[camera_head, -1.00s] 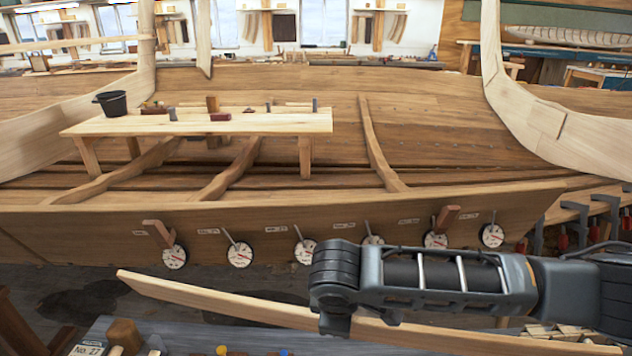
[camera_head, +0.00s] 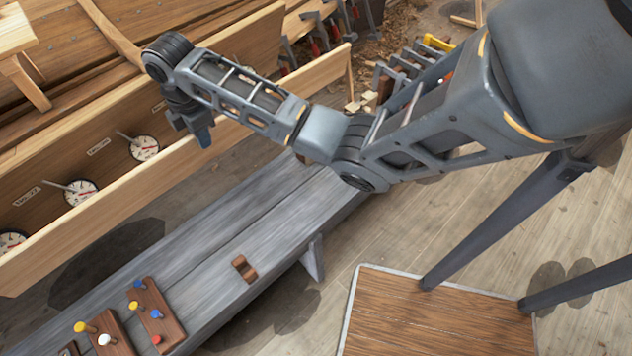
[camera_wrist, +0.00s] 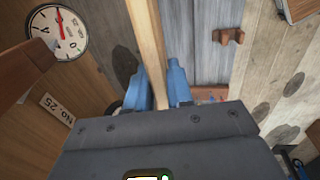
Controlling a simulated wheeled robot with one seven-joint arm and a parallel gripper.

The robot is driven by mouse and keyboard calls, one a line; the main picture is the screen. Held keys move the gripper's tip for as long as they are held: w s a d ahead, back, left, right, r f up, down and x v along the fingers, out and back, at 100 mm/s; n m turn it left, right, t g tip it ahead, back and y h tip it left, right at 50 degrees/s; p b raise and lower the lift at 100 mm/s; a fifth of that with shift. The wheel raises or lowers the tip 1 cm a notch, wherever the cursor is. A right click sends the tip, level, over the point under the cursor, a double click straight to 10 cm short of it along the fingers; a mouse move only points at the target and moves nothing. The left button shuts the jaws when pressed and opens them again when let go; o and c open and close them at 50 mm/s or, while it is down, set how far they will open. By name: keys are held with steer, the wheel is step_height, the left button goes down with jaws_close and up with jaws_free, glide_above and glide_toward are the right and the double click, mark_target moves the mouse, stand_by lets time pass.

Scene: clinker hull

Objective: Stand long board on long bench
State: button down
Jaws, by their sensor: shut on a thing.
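The long board (camera_head: 110,205) is a pale plank running diagonally through the head view, beside the hull. My gripper (camera_head: 200,136) is shut on it around its middle stretch. In the wrist view the board (camera_wrist: 148,45) stands between the two blue fingers of my gripper (camera_wrist: 159,85). The long bench (camera_head: 205,262) is grey and low, on the near side of the board. The board looks raised above the floor, apart from the bench top. The bench also shows in the wrist view (camera_wrist: 212,62).
White dials (camera_head: 82,193) line the hull side (camera_head: 60,165) close behind the board. A brown block (camera_head: 244,268) and peg boards with coloured pegs (camera_head: 157,310) sit on the bench. A wooden platform (camera_head: 400,320) lies right of it. Clamps (camera_head: 320,35) stand at the back.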

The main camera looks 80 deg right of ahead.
steer(key=s+d+f+p, duration=0.1)
steer(key=s+d+f, duration=0.3)
steer(key=s, duration=0.4)
steer(key=s+d+f, duration=0.4)
steer(key=s+f, duration=0.1)
steer(key=s, duration=0.3)
steer(key=s+a+f+g+p, duration=0.1)
steer(key=s+f, duration=0.3)
steer(key=s, duration=0.6)
steer(key=s+a+f+p, duration=0.1)
steer(key=s+f, duration=0.3)
steer(key=s, duration=0.6)
steer(key=shift+w+d+b, duration=1.15)
steer(key=shift+w+d, duration=1.25)
steer(key=shift+w, duration=1.55)
step_height(320, 180, down, 10)
steer(key=b, duration=0.7)
steer(key=shift+w+r+y+b, duration=0.15)
steer(key=shift+y+b, duration=0.25)
steer(key=shift+f, duration=0.25)
steer(key=c, duration=0.9)
jaws_free()
steer(key=shift+f, duration=0.1)
